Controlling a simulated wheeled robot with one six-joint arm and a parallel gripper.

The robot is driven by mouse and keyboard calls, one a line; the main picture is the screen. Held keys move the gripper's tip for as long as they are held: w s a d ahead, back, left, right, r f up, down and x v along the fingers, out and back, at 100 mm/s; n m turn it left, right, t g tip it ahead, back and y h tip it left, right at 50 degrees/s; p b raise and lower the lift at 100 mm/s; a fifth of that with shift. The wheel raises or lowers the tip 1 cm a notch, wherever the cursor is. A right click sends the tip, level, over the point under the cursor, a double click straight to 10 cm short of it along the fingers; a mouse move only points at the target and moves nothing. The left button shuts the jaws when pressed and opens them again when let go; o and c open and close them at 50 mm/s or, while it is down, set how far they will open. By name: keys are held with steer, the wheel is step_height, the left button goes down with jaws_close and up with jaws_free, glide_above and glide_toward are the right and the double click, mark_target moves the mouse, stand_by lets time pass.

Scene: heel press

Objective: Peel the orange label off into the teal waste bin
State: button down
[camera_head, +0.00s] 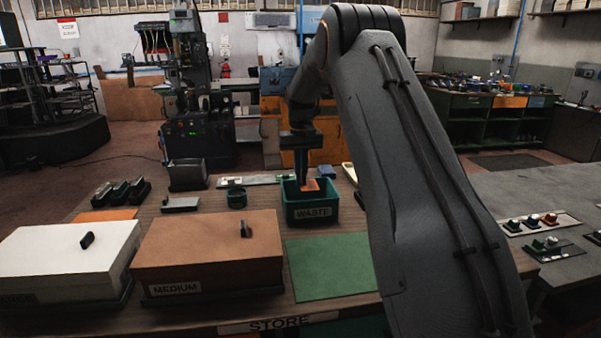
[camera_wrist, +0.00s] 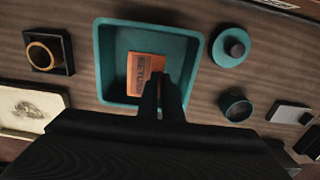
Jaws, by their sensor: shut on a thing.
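The orange label (camera_head: 311,185) is a small flat square held at the tips of my gripper (camera_head: 302,183), over the mouth of the teal waste bin (camera_head: 312,212). In the wrist view the label (camera_wrist: 146,68) has dark lettering and shows inside the outline of the bin (camera_wrist: 108,60). My gripper (camera_wrist: 163,88) is shut on the label's near right edge and points down into the bin. The frames do not clearly show how far the label is above the bin floor.
A brown box (camera_head: 207,245) marked MEDIUM and a white box (camera_head: 65,255) stand at the front left of the table. A green mat (camera_head: 330,268) lies in front of the bin.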

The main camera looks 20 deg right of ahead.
steer(key=shift+f+b, duration=1.15)
steer(key=shift+f, duration=1.6)
steer(key=c, duration=1.4)
jaws_free()
steer(key=shift+r, duration=0.1)
steer(key=shift+r+p, duration=1.7)
steer(key=shift+r, duration=1.7)
steer(key=shift+s, duration=0.1)
